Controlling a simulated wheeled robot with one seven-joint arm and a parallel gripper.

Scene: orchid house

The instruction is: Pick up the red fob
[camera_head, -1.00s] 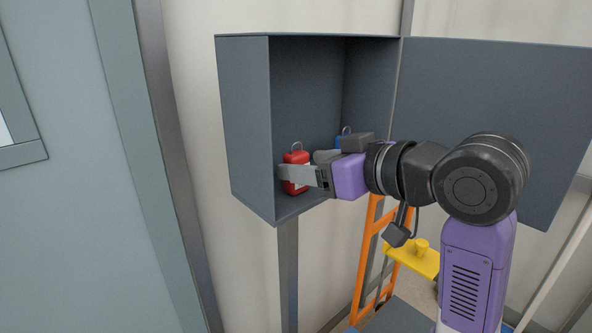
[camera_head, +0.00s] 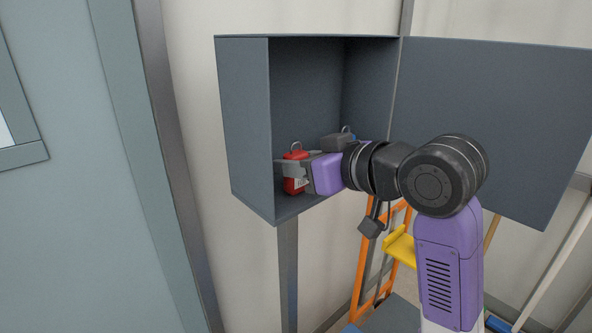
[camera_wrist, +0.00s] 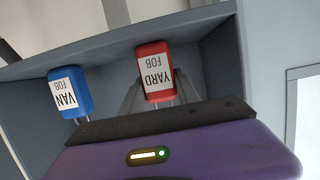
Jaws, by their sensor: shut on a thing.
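The red fob (camera_head: 296,184) is inside the grey wall cabinet (camera_head: 248,130), near its left side and front. Its wire loop points up. In the wrist view the red fob (camera_wrist: 155,66) shows a white label reading "YARD FOB" and sits between my fingers. My gripper (camera_head: 294,167) reaches into the cabinet from the right and is shut on the red fob. Part of the fob is hidden behind a finger. I cannot tell whether the fob still touches the cabinet floor.
A blue fob (camera_wrist: 69,93) labelled "VAN FOB" stands beside the red one, mostly hidden behind my gripper in the head view. The cabinet door (camera_head: 495,130) is open to the right. An orange ladder-like frame (camera_head: 362,262) and a yellow piece (camera_head: 401,249) are below.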

